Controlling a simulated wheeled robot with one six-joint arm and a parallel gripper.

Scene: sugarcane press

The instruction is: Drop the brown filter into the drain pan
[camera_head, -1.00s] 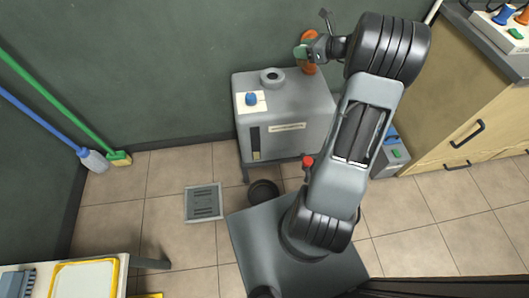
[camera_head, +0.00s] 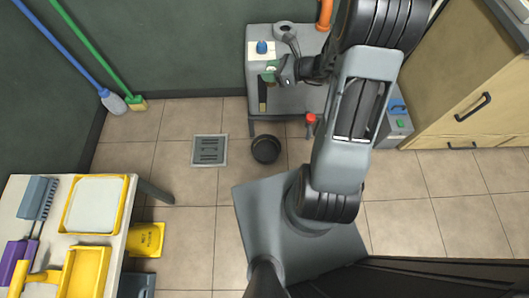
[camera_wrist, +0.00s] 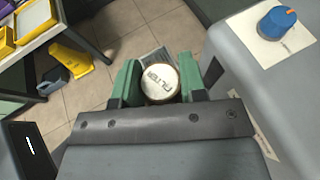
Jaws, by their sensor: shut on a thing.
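My gripper (camera_head: 273,72) is at the front left of the grey press machine in the head view. In the wrist view, its green fingers (camera_wrist: 154,82) are shut on the filter (camera_wrist: 160,84), seen end-on as a round cream face with dark lettering and a brownish rim. In the head view the filter is mostly hidden by the fingers. The drain pan (camera_head: 265,149), a round black dish, sits on the tiled floor, below and apart from my gripper. The pan cannot be made out in the wrist view.
The press machine (camera_head: 290,98) has a blue knob (camera_head: 262,47) on top and a red knob (camera_head: 310,119) low down. A floor grate (camera_head: 210,150) lies left of the pan. A table with trays (camera_head: 97,205) and a yellow wet-floor sign (camera_head: 147,239) are lower left.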

